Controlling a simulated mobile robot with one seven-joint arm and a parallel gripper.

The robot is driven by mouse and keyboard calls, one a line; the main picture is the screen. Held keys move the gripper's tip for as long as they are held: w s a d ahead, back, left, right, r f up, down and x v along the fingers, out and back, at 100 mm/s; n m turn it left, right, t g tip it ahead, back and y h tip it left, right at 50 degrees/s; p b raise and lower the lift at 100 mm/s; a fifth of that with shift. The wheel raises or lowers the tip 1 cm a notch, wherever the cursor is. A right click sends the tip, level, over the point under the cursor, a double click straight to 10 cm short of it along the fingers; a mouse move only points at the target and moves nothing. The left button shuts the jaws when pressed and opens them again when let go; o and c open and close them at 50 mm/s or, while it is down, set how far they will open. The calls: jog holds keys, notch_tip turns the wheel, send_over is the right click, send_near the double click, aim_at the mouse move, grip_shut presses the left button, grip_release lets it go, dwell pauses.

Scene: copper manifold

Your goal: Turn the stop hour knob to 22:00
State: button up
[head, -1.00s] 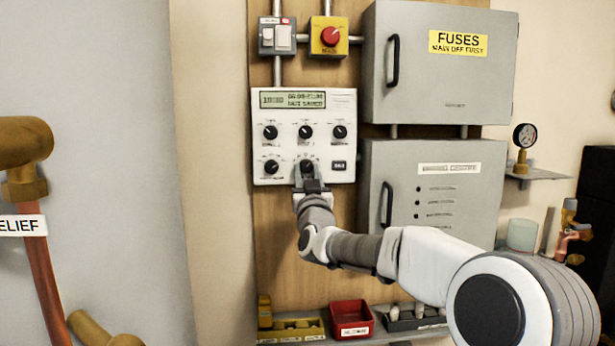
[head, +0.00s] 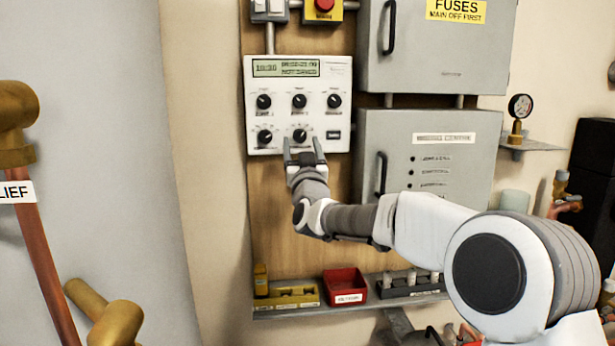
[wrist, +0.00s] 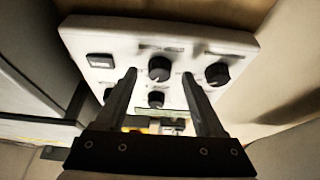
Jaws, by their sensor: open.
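A white control panel (head: 340,80) with a display and several black knobs hangs on a wooden board. The bottom middle knob (head: 299,136) is just beyond my gripper (head: 302,144). The fingers are open, one on each side of this knob as seen, with nothing held. In the wrist view, turned upside down, the same knob (wrist: 159,68) shows between the fingertips of my gripper (wrist: 159,74). I cannot tell how far the fingertips stand from the panel face. The knob labels, the pointer angle and the display text (head: 286,68) are too blurred to read surely.
The bottom left knob (head: 264,137) and a dark button (head: 333,135) flank that knob. Grey cabinets (head: 430,130) stand close to the right. A shelf below holds a red bin (head: 345,285) and a yellow tray (head: 290,297). The board below the panel is clear.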

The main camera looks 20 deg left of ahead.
jog(key=v, duration=1.6)
jog(key=shift+s+d, duration=0.1)
jog(key=shift+d, duration=0.05)
